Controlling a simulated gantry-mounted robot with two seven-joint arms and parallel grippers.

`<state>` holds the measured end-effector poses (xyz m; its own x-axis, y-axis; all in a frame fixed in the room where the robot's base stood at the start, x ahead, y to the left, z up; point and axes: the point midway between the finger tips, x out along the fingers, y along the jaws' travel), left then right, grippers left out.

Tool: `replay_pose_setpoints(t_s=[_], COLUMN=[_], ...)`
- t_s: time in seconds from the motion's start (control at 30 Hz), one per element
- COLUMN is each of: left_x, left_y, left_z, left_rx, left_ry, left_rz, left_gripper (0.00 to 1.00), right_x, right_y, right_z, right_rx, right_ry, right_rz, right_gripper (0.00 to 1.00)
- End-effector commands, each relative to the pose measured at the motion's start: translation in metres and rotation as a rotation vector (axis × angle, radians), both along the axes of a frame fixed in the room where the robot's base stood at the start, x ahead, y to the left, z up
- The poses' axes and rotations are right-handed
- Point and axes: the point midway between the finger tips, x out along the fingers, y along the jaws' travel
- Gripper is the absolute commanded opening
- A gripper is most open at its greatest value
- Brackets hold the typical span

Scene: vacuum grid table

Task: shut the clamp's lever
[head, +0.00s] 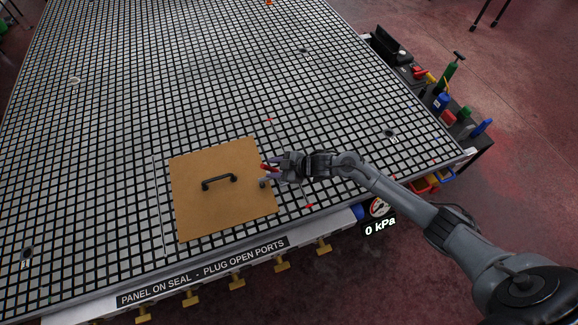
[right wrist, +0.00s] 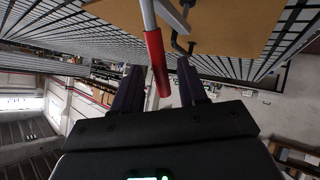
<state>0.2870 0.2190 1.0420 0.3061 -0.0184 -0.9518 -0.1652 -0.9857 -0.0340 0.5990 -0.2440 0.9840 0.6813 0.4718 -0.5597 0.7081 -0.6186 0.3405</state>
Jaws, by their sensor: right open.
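The clamp's lever shows in the right wrist view as a red grip (right wrist: 157,62) on a grey metal bar. In the head view a small red part of the lever (head: 265,168) shows at the right edge of the tan panel (head: 195,195). My right gripper (head: 268,176) is at that edge, beside the lever. In the right wrist view its two dark fingers (right wrist: 160,78) are apart, with the red grip between them in the picture; I cannot tell whether they touch it. The clamp's body is mostly hidden by the gripper. My left gripper is out of view.
The panel lies on the black-and-white grid table (head: 215,85) and carries a black handle (head: 219,182). A gauge (head: 378,207) by the front edge stands above "0 kPa". A side shelf (head: 440,100) holds bottles and tools. The grid beyond the panel is largely clear.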

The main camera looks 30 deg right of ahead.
Motion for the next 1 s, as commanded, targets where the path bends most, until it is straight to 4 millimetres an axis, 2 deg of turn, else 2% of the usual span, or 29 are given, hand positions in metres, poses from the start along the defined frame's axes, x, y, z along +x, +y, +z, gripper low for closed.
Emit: replay_pose_setpoints(t_s=[0.2, 0.43, 0.63, 1.0], left_x=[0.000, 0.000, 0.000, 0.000], left_y=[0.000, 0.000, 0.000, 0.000], left_z=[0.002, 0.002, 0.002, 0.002], left_rx=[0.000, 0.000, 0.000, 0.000], left_ry=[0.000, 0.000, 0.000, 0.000], left_rz=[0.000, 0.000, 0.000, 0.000], left_gripper=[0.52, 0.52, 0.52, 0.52], right_x=[-0.028, -0.048, -0.054, -0.055], right_y=[-0.020, -0.034, -0.038, -0.038], right_z=[0.022, 0.038, 0.044, 0.045], right_rx=[-0.003, -0.001, 0.000, 0.000], right_ry=[0.000, 0.000, 0.000, 0.000], right_rz=[0.000, 0.000, 0.000, 0.000], right_gripper=[0.42, 0.42, 0.42, 0.42])
